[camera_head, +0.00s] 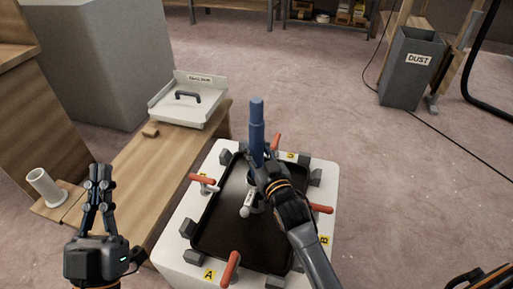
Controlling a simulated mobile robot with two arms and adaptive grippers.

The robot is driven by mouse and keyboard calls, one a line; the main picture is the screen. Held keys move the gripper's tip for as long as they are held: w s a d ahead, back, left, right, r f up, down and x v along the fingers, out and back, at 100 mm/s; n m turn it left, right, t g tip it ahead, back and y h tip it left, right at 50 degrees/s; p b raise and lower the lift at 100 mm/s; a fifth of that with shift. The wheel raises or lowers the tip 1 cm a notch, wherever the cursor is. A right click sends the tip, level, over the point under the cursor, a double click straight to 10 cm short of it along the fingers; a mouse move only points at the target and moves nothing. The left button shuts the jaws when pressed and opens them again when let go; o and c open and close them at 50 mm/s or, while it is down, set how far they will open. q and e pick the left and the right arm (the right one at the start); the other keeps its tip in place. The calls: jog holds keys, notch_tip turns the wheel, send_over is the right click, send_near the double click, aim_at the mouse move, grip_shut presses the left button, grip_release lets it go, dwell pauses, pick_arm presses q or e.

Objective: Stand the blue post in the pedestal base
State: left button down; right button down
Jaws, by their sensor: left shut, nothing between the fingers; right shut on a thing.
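The blue post (256,122) is upright, with a narrower top section and a wider lower section. My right gripper (262,166) is shut on its lower part, above the black tray-like panel. The post's lower end is hidden by the gripper. A dark round fitting with a white-knobbed lever (248,203) shows just below the gripper and looks like the pedestal base. It is mostly hidden, so I cannot tell whether the post is inside it or above it. My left gripper (100,178) is shut and empty, fingers up, at the left beside the wooden bench.
The black panel (225,225) sits on a white stand with grey blocks and several red-handled clamps (231,268) around it. A white tube (45,187) stands far left. A grey dust bin (411,75) is back right.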

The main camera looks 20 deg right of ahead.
jog(key=shift+f+b, duration=0.3)
jog(key=shift+f, duration=0.1)
pick_arm(q)
jog(key=shift+s+a+r+t+h, duration=0.1)
jog(key=shift+s+r+t+h, duration=0.5)
jog(key=shift+s+r+t, duration=0.75)
pick_arm(e)
jog(key=shift+f, duration=0.35)
pick_arm(q)
jog(key=shift+s+r, duration=0.15)
jog(key=shift+r, duration=0.05)
pick_arm(e)
jog(key=c, duration=0.8)
grip_release()
jog(key=shift+f, duration=0.15)
jog(key=s, duration=1.2)
jog(key=shift+d, duration=0.4)
